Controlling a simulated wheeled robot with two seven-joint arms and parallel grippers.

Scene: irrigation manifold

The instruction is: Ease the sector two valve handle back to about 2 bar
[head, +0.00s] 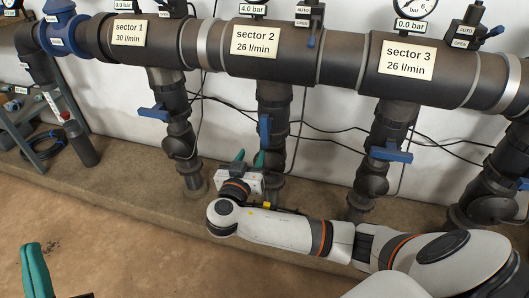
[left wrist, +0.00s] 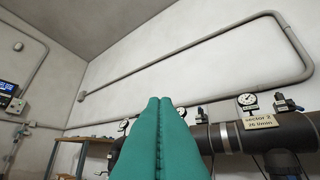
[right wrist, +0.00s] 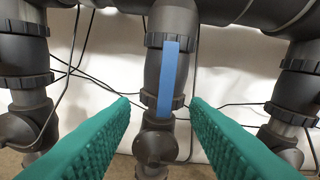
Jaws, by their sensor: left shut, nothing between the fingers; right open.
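The sector 2 valve handle (head: 264,132) is a blue lever standing upright along the dark pipe below the sign (head: 255,39) reading sector 2, 26 l/min. The readout (head: 252,9) above it says 4.0 bar. My right gripper (head: 249,157) is open just below the handle, its green fingers spread. In the right wrist view the blue handle (right wrist: 168,78) is ahead, between the lines of the open fingers (right wrist: 160,103); I see no contact. My left gripper (head: 36,270) is at the lower left, shut and empty; its closed fingers fill the left wrist view (left wrist: 164,103).
The sector 1 handle (head: 153,112) and sector 3 handle (head: 391,153) lie crosswise, with 0.0 bar readouts above both. Black cables (head: 330,128) hang behind the pipes. A shelf (head: 38,125) stands at the left.

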